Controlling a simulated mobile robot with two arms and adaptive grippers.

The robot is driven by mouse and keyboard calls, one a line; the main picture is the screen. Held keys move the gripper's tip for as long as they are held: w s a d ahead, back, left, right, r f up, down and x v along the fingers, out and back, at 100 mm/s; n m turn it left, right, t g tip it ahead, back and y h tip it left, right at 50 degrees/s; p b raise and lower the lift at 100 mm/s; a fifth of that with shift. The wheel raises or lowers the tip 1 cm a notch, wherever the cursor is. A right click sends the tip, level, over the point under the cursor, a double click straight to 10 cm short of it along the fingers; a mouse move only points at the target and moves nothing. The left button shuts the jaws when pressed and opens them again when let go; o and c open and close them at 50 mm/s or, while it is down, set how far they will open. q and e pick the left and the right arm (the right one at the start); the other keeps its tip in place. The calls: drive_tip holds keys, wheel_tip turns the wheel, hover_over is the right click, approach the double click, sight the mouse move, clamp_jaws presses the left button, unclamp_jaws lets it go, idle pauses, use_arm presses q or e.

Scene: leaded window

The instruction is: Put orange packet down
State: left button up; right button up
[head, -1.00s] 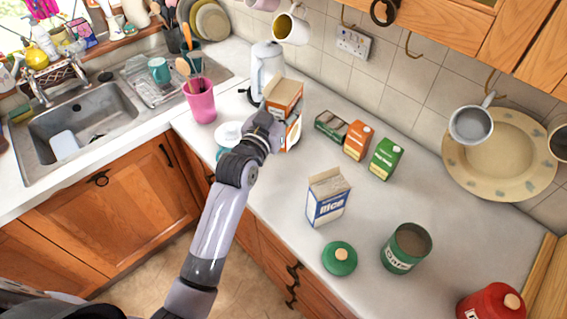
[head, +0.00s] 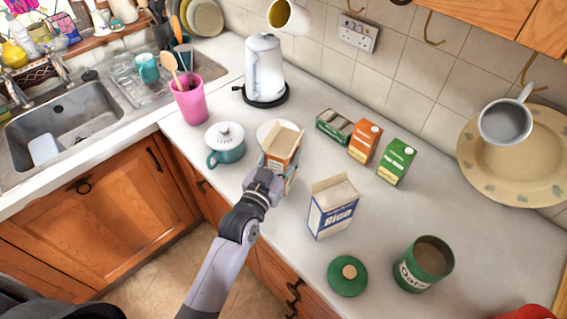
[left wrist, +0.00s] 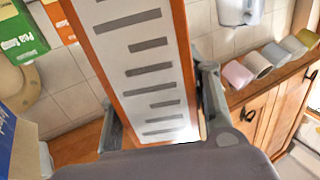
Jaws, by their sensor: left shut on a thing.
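The orange packet (head: 283,148) is an open-topped carton. My left gripper (head: 270,180) is shut on it from the near side and holds it about upright, between the teal pot and the rice box. Part of the packet is hidden by the gripper, and I cannot tell whether its base touches the counter. In the left wrist view the packet's white printed side (left wrist: 145,65) fills the space between the two fingers (left wrist: 160,115). My right gripper is not in view.
A teal lidded pot (head: 226,143) stands left of the packet, a white dish (head: 268,127) behind it. The rice box (head: 333,208) is close on the right. Small cartons (head: 365,140) stand behind. A kettle (head: 264,70) is farther back.

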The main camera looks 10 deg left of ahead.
use_arm(q)
wheel_tip(320, 180, down, 3)
drive_tip(key=shift+s+f+b, duration=0.1)
drive_tip(key=shift+b, duration=1)
drive_tip(key=shift+w+f, duration=0.25)
drive_tip(key=shift+w, duration=0.05)
drive_tip(key=shift+s, duration=0.1)
drive_tip(key=shift+s+f, duration=0.1)
drive_tip(key=o, duration=1.4)
drive_tip(key=shift+c, duration=0.2)
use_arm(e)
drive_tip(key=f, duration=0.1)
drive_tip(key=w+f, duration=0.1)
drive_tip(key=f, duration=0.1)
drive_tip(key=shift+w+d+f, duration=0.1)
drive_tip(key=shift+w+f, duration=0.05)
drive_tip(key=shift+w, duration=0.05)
